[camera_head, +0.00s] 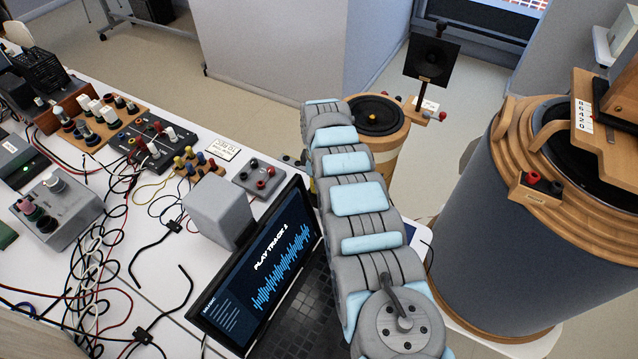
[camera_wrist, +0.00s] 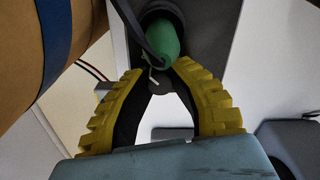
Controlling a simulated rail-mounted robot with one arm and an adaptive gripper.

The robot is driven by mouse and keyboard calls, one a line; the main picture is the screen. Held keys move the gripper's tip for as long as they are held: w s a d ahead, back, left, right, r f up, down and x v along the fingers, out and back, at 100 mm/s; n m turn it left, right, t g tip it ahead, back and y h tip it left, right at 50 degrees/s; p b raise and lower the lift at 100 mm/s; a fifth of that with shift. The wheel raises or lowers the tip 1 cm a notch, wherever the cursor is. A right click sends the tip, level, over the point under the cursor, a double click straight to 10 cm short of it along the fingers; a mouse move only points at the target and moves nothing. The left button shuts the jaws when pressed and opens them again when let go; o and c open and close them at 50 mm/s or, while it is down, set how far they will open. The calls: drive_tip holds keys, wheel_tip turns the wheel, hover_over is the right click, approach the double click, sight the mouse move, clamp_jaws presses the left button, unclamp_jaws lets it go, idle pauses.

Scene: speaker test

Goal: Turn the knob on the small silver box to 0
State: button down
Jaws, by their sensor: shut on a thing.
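In the wrist view, the yellow ribbed fingers of my gripper (camera_wrist: 158,78) close in from both sides on a small dark round knob (camera_wrist: 160,86) with a short white mark. A green cylindrical piece (camera_wrist: 162,38) stands just beyond the fingertips, with a dark lead across it. A dark grey surface (camera_wrist: 205,35) lies behind them. The knob's scale cannot be read. In the head view my arm hides my gripper and most of what is under it; small dark parts (camera_head: 292,159) show beside the arm. I cannot make out the whole silver box there.
A wooden drum with a black top (camera_head: 375,116) stands close beside my arm; its blue-banded side (camera_wrist: 45,40) fills the wrist view's upper left. A laptop (camera_head: 262,270), a grey box (camera_head: 217,213) and a terminal box (camera_head: 258,177) are left of my arm. Loose cables cover the left table.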

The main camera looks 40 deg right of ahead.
drive_tip(key=c, duration=0.9)
unclamp_jaws()
drive_tip(key=shift+r, duration=0.1)
wheel_tip(320, 180, up, 12)
idle(0.4)
